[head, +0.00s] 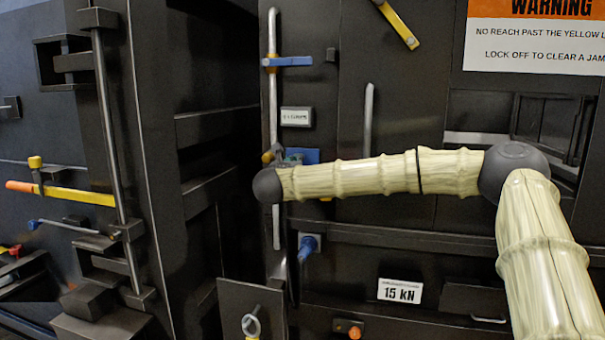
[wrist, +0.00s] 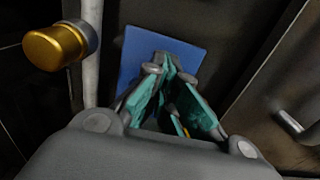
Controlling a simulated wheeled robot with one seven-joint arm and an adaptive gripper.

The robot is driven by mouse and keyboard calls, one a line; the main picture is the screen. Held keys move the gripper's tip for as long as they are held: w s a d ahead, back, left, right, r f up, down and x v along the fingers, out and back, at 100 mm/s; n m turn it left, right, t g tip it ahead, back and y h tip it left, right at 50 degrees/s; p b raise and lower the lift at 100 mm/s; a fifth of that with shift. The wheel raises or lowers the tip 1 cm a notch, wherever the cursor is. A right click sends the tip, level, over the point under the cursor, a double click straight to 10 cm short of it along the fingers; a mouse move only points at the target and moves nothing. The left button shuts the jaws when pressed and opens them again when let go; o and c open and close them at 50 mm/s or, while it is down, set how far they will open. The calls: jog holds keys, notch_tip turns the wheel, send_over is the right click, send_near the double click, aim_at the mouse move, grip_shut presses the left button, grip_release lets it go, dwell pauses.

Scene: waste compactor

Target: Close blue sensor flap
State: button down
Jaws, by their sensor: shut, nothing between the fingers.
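The blue flap (wrist: 145,48) is a flat square plate straight ahead of my gripper in the wrist view. In the head view only a small blue part of it (head: 311,156) shows above my forearm. My gripper (wrist: 168,68) has teal fingers drawn together at the tips, with nothing between them. The tips overlap the flap's middle in the picture; I cannot tell whether they touch it. In the head view my gripper (head: 293,158) is mostly hidden behind my arm. The flap's lower part is hidden behind the fingers, and its swing angle is unclear.
A brass knob (wrist: 55,47) on a vertical grey rod (wrist: 90,70) stands left of the flap. A metal handle (wrist: 290,122) is at the right. In the head view, a blue lever (head: 287,61) is higher on the rod and a blue knob (head: 308,246) sits below my arm.

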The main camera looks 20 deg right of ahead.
jog(key=shift+s+r, duration=0.1)
jog(key=shift+r, duration=0.05)
dwell(0.3)
jog(key=b+v, duration=0.5)
jog(key=v, duration=0.9)
jog(key=shift+r+b, duration=0.35)
jog(key=shift+b, duration=0.05)
